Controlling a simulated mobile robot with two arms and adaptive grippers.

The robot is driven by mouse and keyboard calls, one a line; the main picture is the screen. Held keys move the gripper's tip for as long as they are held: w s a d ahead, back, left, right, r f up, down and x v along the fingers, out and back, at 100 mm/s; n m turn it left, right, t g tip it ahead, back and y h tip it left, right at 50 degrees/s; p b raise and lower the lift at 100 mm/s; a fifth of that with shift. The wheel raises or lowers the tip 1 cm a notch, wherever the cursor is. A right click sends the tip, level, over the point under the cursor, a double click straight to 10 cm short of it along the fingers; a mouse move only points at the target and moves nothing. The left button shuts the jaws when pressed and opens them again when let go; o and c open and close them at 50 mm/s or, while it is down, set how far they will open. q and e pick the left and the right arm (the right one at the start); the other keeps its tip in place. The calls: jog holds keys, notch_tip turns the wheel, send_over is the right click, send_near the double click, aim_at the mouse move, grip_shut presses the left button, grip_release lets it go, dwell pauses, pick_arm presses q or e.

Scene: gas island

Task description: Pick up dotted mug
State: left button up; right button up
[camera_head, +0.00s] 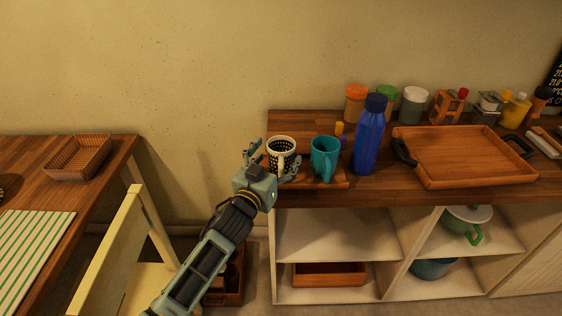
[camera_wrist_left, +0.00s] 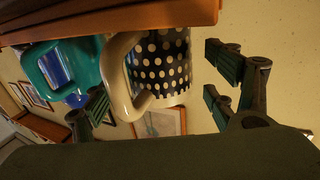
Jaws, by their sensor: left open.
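In the left wrist view, where the scene appears turned over, the dotted mug (camera_wrist_left: 160,68) lies between the spread fingers of the left gripper (camera_wrist_left: 158,98), with gaps visible. A teal mug (camera_head: 324,158) stands just right of it and also shows in the wrist view (camera_wrist_left: 62,68). My right gripper is not in view.
A blue bottle (camera_head: 368,138) stands right of the teal mug, then a wooden tray (camera_head: 465,157) with dark handles. Several jars and small items line the wall. Open shelves (camera_head: 335,237) lie below the counter. A pale chair (camera_head: 118,245) and a table with a basket (camera_head: 80,158) stand left.

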pick_arm(q)
jog(key=shift+x, duration=1.05)
jog(key=shift+c, duration=0.5)
jog(key=c, duration=1.3)
jog(key=shift+c, duration=0.5)
jog(key=shift+r, duration=0.1)
